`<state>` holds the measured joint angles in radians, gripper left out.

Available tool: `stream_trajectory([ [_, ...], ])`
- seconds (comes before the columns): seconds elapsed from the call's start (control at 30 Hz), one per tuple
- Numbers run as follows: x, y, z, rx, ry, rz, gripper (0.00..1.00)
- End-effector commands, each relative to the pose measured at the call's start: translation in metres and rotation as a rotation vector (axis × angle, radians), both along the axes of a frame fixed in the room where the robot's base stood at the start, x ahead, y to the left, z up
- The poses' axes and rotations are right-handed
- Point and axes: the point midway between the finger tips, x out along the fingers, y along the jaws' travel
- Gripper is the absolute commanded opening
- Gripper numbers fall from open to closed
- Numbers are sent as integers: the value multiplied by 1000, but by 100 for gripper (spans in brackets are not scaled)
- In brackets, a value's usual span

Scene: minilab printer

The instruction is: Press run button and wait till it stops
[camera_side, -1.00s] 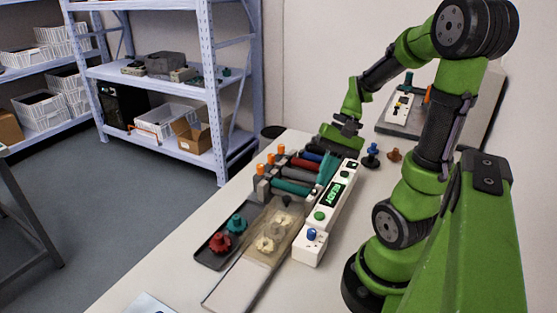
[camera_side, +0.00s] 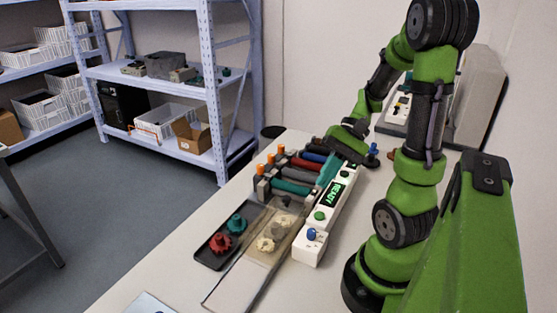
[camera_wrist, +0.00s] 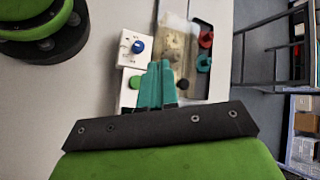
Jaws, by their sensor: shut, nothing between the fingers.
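The white control panel (camera_side: 334,197) lies on the table with a lit green display (camera_side: 336,194) that appears to read READY. A round green button (camera_side: 320,216) sits at its near end. The button also shows in the wrist view (camera_wrist: 134,82), just left of my fingers. A blue knob (camera_side: 311,234) on a white box stands nearer the camera; it shows in the wrist view (camera_wrist: 138,46) too. My gripper (camera_side: 327,181) has teal fingers, shut and empty, beside the far part of the panel. Its fingertips (camera_wrist: 160,63) appear apart from the button.
A clear-covered printer bed (camera_side: 268,238) lies left of the panel. A dark tray (camera_side: 210,262) holds a red and a teal knob-like part. Several coloured cylinders with orange ends (camera_side: 290,187) lie behind. Bare table (camera_side: 150,262) is free at front left.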

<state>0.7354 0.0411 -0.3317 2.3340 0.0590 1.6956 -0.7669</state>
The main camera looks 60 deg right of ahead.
Motion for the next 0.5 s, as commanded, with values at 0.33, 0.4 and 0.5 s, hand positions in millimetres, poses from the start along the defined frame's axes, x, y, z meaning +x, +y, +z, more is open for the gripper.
stream_trajectory([
  [0.33, -1, 1, -49, 4, 4, -2, 0],
  [0.4, 0, 0, -56, 3, 3, -2, 0],
  [0.5, -1, 0, -64, 2, 3, -1, 0],
])
